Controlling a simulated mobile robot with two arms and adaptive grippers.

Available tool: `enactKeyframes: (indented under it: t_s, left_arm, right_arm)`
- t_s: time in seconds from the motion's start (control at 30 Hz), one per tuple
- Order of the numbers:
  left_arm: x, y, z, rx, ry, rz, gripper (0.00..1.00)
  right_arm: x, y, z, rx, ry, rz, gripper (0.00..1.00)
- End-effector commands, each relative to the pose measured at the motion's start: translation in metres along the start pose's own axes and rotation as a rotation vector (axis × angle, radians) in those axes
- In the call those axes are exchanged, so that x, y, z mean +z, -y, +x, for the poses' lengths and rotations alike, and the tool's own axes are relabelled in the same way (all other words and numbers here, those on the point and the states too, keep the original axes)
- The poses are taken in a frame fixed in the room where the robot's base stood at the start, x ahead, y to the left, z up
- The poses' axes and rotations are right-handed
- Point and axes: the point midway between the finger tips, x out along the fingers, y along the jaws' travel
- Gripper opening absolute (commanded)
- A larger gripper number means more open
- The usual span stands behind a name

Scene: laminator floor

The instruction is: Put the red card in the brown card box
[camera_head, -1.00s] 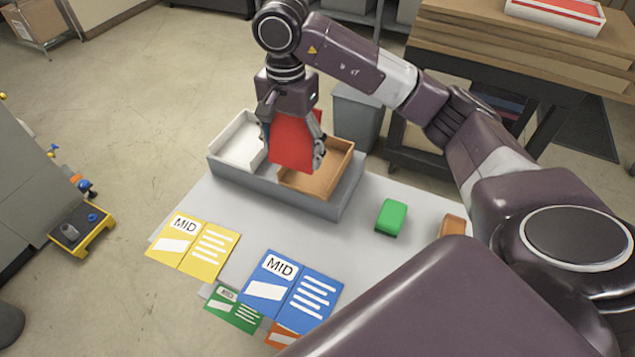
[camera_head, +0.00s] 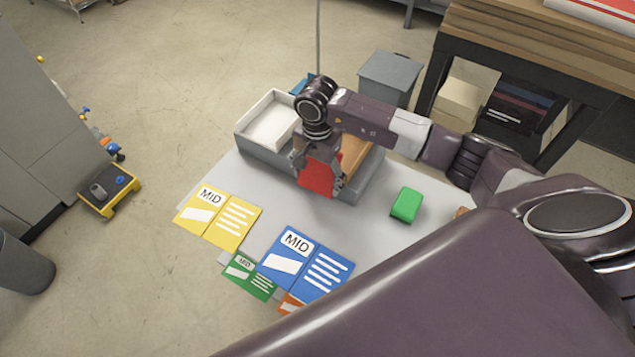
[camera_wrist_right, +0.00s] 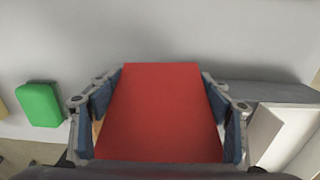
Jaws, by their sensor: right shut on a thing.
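The red card (camera_head: 317,177) is held in my right gripper (camera_head: 318,172), which is shut on it with one finger at each side. The wrist view shows the card's broad red face (camera_wrist_right: 160,112) between the blue finger pads. The brown card box (camera_head: 355,152) sits in the right part of a grey tray and is mostly hidden behind my right arm and gripper. In the head view, the card overlaps the tray's front wall; I cannot tell its height or whether it touches anything. My left gripper is not in view.
A white box (camera_head: 269,122) fills the left part of the grey tray (camera_head: 262,150). A green block (camera_head: 406,204) lies right of the tray. Yellow (camera_head: 217,219), blue (camera_head: 305,264) and green (camera_head: 249,278) MID sheets lie in front. A grey bin (camera_head: 390,77) stands behind.

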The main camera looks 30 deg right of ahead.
Motion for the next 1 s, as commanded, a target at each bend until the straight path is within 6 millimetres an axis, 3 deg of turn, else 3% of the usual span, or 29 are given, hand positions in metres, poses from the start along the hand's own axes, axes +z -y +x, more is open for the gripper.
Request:
enactKeyframes:
  t_s: [0.23, 0.7, 0.73, 0.87, 1.0]
  left_arm:
    - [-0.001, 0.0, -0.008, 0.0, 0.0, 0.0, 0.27]
    - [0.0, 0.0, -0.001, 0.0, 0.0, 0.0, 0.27]
    - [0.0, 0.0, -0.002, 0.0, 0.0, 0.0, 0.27]
    - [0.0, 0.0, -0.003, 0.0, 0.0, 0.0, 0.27]
    - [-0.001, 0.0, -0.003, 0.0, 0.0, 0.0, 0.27]
  right_arm:
    - [0.001, -0.001, 0.032, 0.002, 0.001, 0.0, 0.51]
    - [0.0, -0.001, 0.041, 0.001, -0.001, -0.001, 0.51]
    - [0.0, -0.001, 0.04, 0.001, -0.001, 0.0, 0.74]
    - [0.0, -0.001, 0.039, 0.002, 0.0, 0.0, 0.88]
    - [0.0, -0.001, 0.039, 0.002, 0.0, 0.0, 0.89]
